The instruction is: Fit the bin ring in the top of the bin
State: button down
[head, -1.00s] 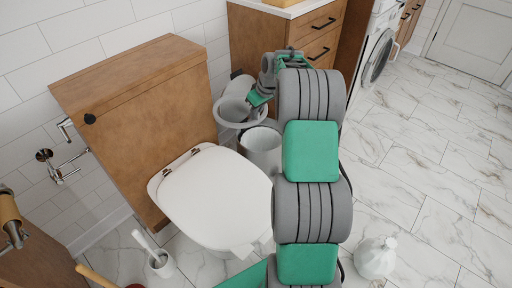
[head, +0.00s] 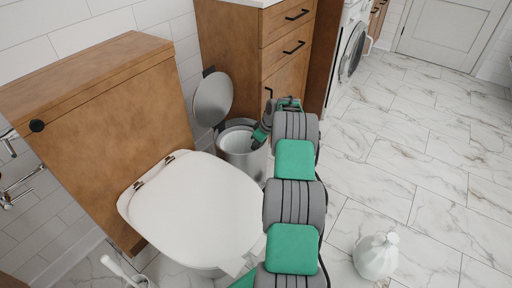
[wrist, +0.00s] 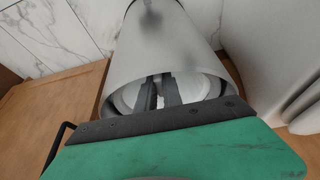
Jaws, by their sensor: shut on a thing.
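The bin (head: 243,159) is a pale grey cylinder on the floor between the toilet and the wooden cabinet. Its round grey lid (head: 213,99) stands open at the back. My gripper (head: 257,138) is at the right side of the bin's mouth, pointing down and left. The bin ring (head: 236,124) shows as a pale band at the mouth; whether it is fully seated I cannot tell. In the wrist view, the fingers (wrist: 158,94) are close together at the round rim and shut on the ring. The green gripper body hides the near part of the rim.
The white toilet lid (head: 196,207) is close to the left front of the bin. The wooden cabinet (head: 232,62) stands right behind it. A white vase-like object (head: 376,257) is on the floor at right. The marble floor at right is mostly clear.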

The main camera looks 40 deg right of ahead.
jog(key=shift+r, duration=0.1)
jog(key=shift+f, duration=0.3)
jog(key=c, duration=1.5)
grip_release()
